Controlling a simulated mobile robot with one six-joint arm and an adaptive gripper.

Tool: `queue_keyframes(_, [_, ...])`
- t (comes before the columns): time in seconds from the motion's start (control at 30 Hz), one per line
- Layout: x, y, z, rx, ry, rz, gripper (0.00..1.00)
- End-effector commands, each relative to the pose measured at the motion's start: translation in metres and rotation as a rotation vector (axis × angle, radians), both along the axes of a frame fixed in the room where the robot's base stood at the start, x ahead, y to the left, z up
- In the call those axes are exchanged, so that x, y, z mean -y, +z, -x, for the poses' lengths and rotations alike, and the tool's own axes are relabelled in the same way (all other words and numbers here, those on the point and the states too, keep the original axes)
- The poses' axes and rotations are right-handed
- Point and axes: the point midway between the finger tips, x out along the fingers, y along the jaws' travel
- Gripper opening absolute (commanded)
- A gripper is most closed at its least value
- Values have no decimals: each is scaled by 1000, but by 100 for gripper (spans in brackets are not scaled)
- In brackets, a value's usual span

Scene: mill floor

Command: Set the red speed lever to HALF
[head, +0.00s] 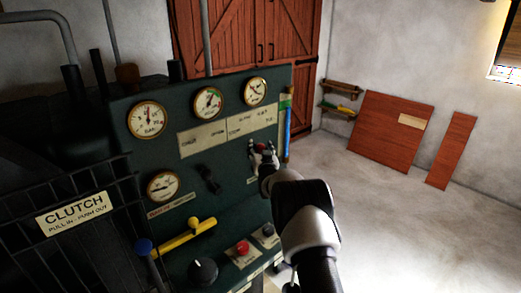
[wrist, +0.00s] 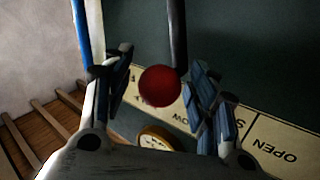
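The red ball knob (wrist: 160,86) of the speed lever hangs on a dark rod (wrist: 177,35) in the wrist view. It lies between the two fingers of my gripper (wrist: 163,82), closer to the right finger. The fingers are apart, and I cannot tell whether either one touches the knob. Behind it is a cream label strip (wrist: 258,135) with upside-down lettering; SLOW and OPEN can be read, and the knob covers part of it. In the head view my gripper (head: 262,158) is at the right side of the dark green panel (head: 160,97), and the lever is mostly hidden there.
The panel carries several gauges (head: 147,119), a black lever (head: 209,180), a yellow lever (head: 185,239), a red button (head: 243,248) and a black knob (head: 203,271). A blue upright handle (head: 287,133) stands at its right edge.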

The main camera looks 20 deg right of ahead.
Motion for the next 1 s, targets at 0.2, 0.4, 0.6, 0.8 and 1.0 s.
queue_keyframes(0.2, [0,0,0,0,0,0,38])
queue_keyframes(0.4, [0,0,0,0,0,0,25])
queue_keyframes(0.6, [0,0,0,1,0,-1,12])
queue_keyframes(0.8, [0,1,0,2,0,-2,0])
queue_keyframes(1.0, [2,2,-1,-1,0,-15,0])
